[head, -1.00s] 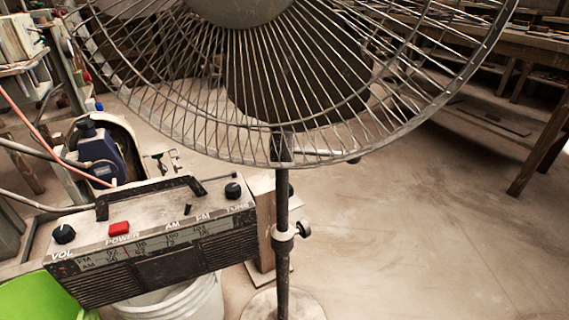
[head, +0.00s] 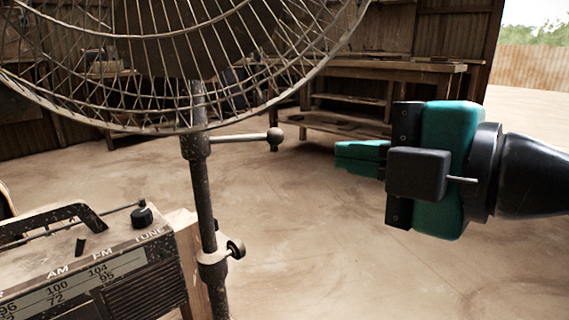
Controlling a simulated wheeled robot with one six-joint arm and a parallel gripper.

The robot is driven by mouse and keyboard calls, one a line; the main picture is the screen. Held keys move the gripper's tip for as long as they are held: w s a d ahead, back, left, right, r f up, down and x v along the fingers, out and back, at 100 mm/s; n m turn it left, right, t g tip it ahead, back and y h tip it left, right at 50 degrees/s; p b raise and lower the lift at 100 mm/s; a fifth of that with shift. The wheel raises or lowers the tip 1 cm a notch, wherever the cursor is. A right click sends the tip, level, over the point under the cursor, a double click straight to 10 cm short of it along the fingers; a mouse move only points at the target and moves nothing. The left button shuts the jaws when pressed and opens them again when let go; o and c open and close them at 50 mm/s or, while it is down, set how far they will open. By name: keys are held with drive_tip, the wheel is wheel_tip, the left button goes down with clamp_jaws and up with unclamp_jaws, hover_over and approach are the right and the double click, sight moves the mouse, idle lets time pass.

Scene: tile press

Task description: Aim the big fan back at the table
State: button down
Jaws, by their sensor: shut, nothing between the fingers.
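The big fan (head: 165,125) fills the upper left of the head view, with a round wire cage on an upright pole (head: 202,195). Its top is cut off by the picture edge. A short rod with a ball knob (head: 275,136) sticks out to the right from the pole just under the cage. A clamp knob (head: 235,247) sits lower on the pole. A wooden table (head: 395,68) stands at the back, beyond the fan. My gripper (head: 340,158) is at the right, shut and empty, its fingers pointing left toward the ball knob, apart from it.
A radio (head: 95,265) with a carry handle is at the lower left, close beside the pole. A wooden piece (head: 187,250) stands behind it. The dusty floor (head: 330,260) in the middle and right is open. A doorway shows daylight at the upper right.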

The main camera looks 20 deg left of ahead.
drive_tip(key=b, duration=0.3)
approach(264, 137)
drive_tip(key=s+a, duration=0.2)
drive_tip(key=a, duration=0.1)
drive_tip(key=w, duration=0.1)
drive_tip(key=w+a+b, duration=0.1)
drive_tip(key=w+f, duration=0.1)
drive_tip(key=shift+w+a+b, duration=0.3)
drive_tip(key=shift+w+b, duration=0.05)
drive_tip(key=shift+w, duration=0.05)
drive_tip(key=shift+w+a, duration=0.15)
drive_tip(key=shift+w, duration=0.3)
drive_tip(key=shift+a+r, duration=0.1)
